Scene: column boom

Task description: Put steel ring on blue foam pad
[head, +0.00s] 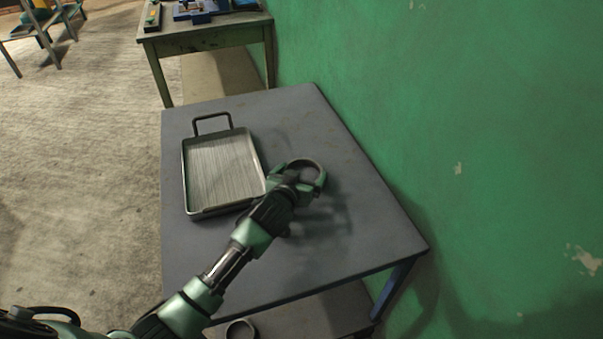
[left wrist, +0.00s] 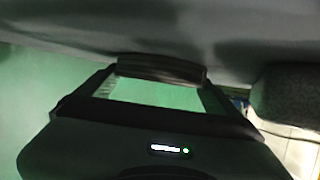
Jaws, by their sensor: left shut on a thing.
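My left gripper (head: 303,176) reaches over the grey table, just right of the metal tray. It is shut on the steel ring (head: 301,162), a dark grey band whose far arc shows beyond the fingers. In the left wrist view the ring (left wrist: 162,68) shows edge-on as a short dark band between the fingertips. Its near side is partly hidden by the gripper in the head view. I cannot make out a blue foam pad for certain. My right gripper is not in view.
A shallow metal tray (head: 221,172) with a raised handle lies on the grey table (head: 345,245). A green wall (head: 470,110) runs along the right. A round open thing (head: 241,329) sits low at the bottom. A far table (head: 205,36) holds blue items (head: 196,11).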

